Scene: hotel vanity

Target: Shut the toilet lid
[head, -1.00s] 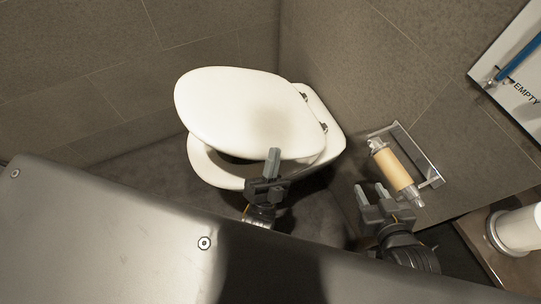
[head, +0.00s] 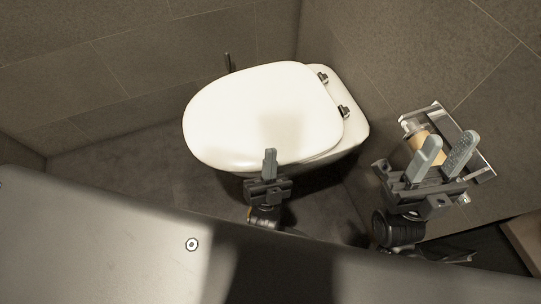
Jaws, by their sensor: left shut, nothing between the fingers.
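The white toilet lid (head: 260,110) lies flat or nearly flat over the bowl in the middle of the head view. It hides the seat opening. Its dark hinges (head: 333,94) are at the right. A sliver of the white toilet body (head: 352,132) shows beyond the lid's right end. My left gripper (head: 270,152) is shut and empty, with its fingertips at the lid's near edge; I cannot tell whether they touch it. My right gripper (head: 452,146) is open and empty, to the right of the toilet, in front of the paper holder.
A toilet paper holder (head: 436,106) with a tan roll (head: 424,140) is on the right wall, partly hidden by my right gripper. A dark brush handle (head: 227,63) stands behind the toilet. Grey tiled walls close in behind and at the right. The floor at the left is clear.

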